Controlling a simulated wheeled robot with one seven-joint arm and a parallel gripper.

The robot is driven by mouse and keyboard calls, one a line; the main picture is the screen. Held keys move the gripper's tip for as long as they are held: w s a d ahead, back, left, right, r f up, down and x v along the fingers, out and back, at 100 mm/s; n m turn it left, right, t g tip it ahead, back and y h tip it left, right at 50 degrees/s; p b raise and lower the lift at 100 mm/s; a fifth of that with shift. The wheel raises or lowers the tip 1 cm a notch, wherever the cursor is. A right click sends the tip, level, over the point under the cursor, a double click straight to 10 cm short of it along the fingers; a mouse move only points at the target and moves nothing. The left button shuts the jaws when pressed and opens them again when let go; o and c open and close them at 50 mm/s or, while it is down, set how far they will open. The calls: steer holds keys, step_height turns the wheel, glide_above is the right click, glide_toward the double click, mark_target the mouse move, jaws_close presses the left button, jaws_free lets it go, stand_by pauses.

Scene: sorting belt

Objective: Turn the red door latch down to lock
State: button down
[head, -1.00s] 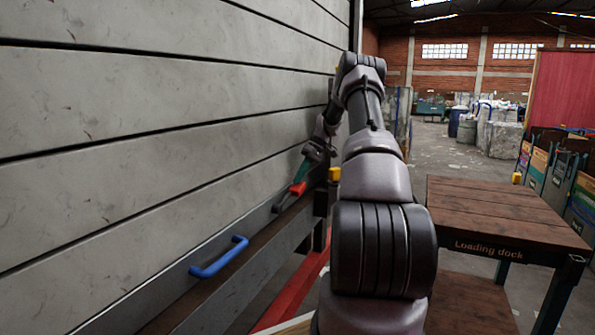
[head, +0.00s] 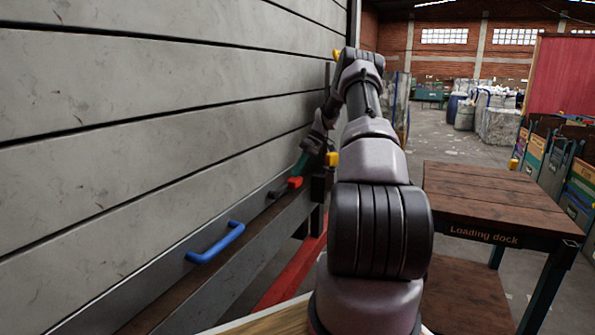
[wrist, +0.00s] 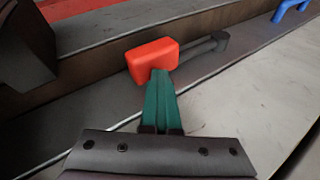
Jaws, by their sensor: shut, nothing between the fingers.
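The door latch has a red grip (head: 295,183) on a dark grey bar and sits low on the grey slatted door (head: 150,140). The wrist view shows the red grip (wrist: 152,56) and the bar running right to its pivot (wrist: 221,40). The bar lies roughly along the door's lower rail. My gripper (wrist: 161,72) is shut and empty, its green fingers together with their tips at the edge of the red grip. I cannot tell whether they touch. In the head view my gripper (head: 301,168) is just above the grip, partly behind my arm.
A blue handle (head: 215,243) is fixed on the door nearer to me, left of the latch. A dark ledge (head: 245,235) runs below the door. A wooden table marked Loading dock (head: 500,200) stands at right. Open floor lies beyond.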

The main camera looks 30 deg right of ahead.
steer(key=shift+s+f, duration=0.15)
steer(key=shift+f, duration=0.3)
step_height(320, 180, up, 11)
stand_by(0.5)
